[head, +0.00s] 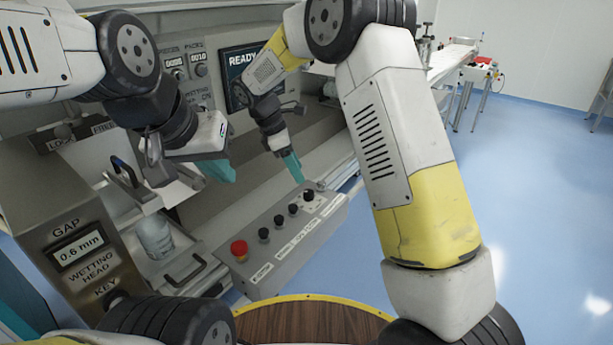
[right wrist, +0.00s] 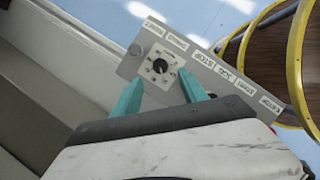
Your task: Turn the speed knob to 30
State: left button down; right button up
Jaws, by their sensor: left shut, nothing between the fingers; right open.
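The speed knob is most likely the black knob (right wrist: 160,66) on a white dial plate with marks around it, near the end of the grey control box. In the head view this knob (head: 308,195) sits at the far right end of the box (head: 262,273). My right gripper (head: 299,179) is just above the dial end of the box. In the right wrist view its teal fingers (right wrist: 161,78) are open, one to each side of the dial, with the knob between them; contact is not visible. My left gripper (head: 222,172) is shut and empty, left of the box.
A red button (head: 239,249) and several black controls (head: 279,221) line the box. A screen (head: 243,62) reads READY. A gap panel (head: 80,250) shows 0.6 mm at left. A round wooden top (head: 305,322) with yellow rim is in front. Blue floor is open at right.

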aim_at(308, 191)
jog(key=x, duration=0.8)
jog(key=shift+a, duration=0.1)
grip_shut()
